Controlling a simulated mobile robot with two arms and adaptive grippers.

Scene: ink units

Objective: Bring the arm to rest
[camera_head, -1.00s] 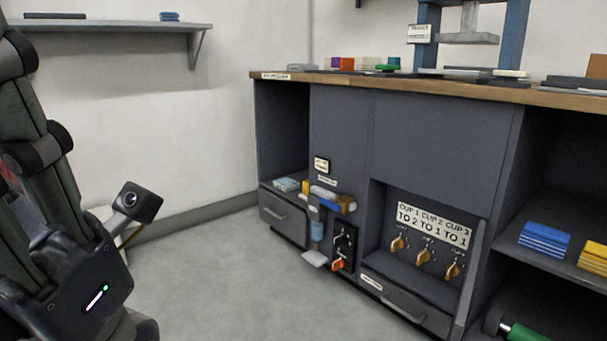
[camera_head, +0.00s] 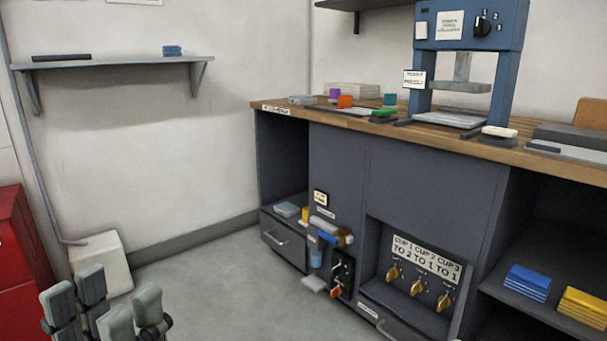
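My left gripper (camera_head: 103,303) is at the lower left of the head view, its pale grey-green finger pads pointing up. The pads stand apart with a gap between them, and I see nothing held there. The gripper's base and the rest of my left arm are below the picture's edge. My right gripper and arm are not in view.
A red cabinet (camera_head: 22,250) and a white box (camera_head: 100,264) stand at the left. A grey cabinet with a wooden worktop (camera_head: 290,109) and a blue press (camera_head: 467,28) fills the right. A shelf (camera_head: 110,61) is on the wall. The floor (camera_head: 215,290) between is clear.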

